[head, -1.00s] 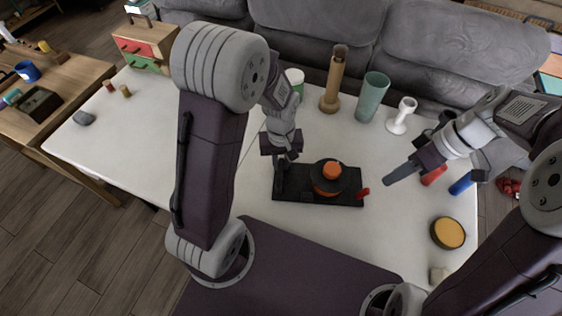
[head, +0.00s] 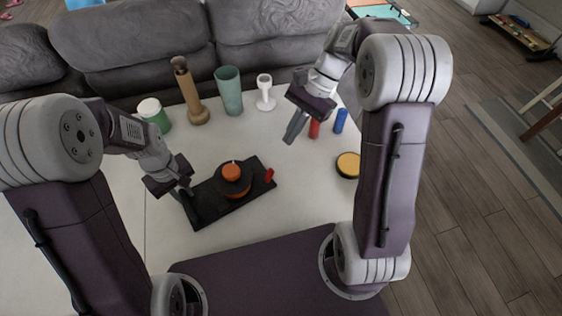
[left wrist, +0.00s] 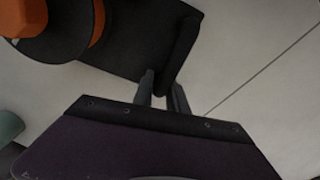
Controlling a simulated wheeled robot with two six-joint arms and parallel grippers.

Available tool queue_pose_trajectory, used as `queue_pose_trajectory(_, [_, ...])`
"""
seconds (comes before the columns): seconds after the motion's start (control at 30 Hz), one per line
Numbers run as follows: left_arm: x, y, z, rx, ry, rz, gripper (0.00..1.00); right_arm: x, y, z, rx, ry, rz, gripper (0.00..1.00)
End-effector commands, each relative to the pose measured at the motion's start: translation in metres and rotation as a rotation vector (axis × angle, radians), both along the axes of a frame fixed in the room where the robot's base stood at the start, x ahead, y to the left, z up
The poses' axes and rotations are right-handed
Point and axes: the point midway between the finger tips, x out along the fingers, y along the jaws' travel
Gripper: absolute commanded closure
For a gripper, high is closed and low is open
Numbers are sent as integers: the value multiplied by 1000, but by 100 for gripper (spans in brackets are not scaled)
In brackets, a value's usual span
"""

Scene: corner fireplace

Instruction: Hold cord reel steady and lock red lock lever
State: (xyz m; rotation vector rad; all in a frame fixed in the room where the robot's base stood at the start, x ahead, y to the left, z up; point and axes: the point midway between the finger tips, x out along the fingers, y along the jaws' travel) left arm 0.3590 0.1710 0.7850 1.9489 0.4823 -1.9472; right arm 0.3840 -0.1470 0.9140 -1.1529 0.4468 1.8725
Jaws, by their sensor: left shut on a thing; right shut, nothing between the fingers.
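The cord reel, a black disc with an orange hub (head: 232,172), sits on a dark base (head: 208,208) on the white table. The red lock lever (head: 269,175) sticks up at the base's right end. My left gripper (head: 188,191) is shut on the black handle bar (left wrist: 181,48) at the base's left end. The left wrist view shows its fingers (left wrist: 162,92) at that bar, with the reel only partly in view. My right gripper (head: 290,138) is shut and empty. It is above and behind the red lever, apart from it, fingers pointing down.
A white jar with green (head: 154,114), a brown bottle (head: 190,95), a teal cup (head: 229,92) and a white goblet (head: 265,92) stand along the back. A red cylinder (head: 314,128), a blue one (head: 340,120) and a yellow-topped disc (head: 348,165) are at the right. A grey sofa (head: 170,40) is behind.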

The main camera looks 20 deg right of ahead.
Motion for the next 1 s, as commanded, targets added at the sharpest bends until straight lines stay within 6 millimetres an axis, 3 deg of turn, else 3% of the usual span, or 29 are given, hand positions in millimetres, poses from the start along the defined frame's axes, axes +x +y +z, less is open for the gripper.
queue_pose_trajectory(0.07, [0,0,0,0,0,1,100,8,-24,-12,1,110,-185,100])
queue_pose_trajectory(0.13, [0,0,0,0,0,1,100,13,-43,-24,16,136,-245,100])
queue_pose_trajectory(0.3, [0,0,0,0,0,1,100,11,-61,-34,27,163,-297,100])
queue_pose_trajectory(0.67, [0,0,0,0,0,1,100,9,-57,-38,28,163,-294,100])
queue_pose_trajectory(1.0, [0,0,0,0,0,1,100,-3,-19,-92,28,166,-292,100])
